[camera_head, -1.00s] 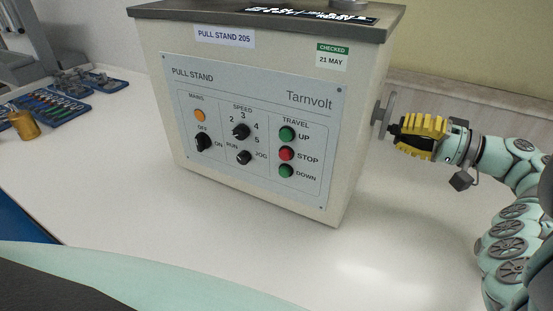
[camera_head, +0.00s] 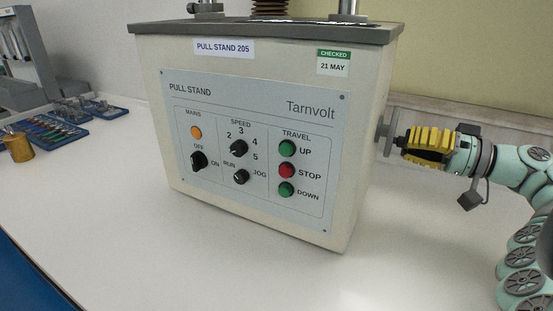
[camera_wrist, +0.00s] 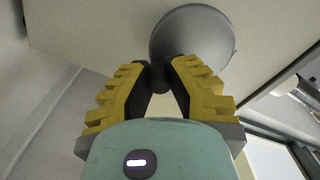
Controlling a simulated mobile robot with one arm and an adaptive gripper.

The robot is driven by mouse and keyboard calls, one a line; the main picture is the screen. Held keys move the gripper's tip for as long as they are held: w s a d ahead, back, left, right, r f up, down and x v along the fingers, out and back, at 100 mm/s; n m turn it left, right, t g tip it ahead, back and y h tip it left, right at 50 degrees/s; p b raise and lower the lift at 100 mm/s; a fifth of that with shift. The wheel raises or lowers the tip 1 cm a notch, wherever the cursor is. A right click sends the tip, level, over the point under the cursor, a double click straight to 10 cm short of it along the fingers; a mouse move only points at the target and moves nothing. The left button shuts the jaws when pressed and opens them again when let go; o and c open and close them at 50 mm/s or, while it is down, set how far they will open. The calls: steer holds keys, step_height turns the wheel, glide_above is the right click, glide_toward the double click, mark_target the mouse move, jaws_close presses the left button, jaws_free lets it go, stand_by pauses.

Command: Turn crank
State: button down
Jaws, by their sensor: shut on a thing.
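The pull stand (camera_head: 365,110) is a cream box with a grey front panel. Its crank (camera_head: 383,138) shows on the right side as a grey disc seen nearly edge-on, with a dark handle sticking out. In the wrist view the crank's round grey disc (camera_wrist: 200,35) lies just beyond my fingertips. My gripper (camera_head: 404,143), with yellow ribbed fingers, is to the right of the disc. It is shut on the dark crank handle (camera_wrist: 159,77), which is mostly hidden between the fingers.
The front panel carries knobs, an amber lamp and green and red buttons (camera_head: 287,170). Blue trays of small parts (camera_head: 60,130) and a brass-coloured cup (camera_head: 18,147) stand at the left. The white bench top (camera_head: 120,200) is clear in front of the stand.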

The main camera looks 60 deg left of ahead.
steer(key=c, duration=0.9)
jaws_free()
steer(key=shift+a, duration=0.1)
steer(key=shift+o, duration=0.2)
steer(key=v, duration=1.2)
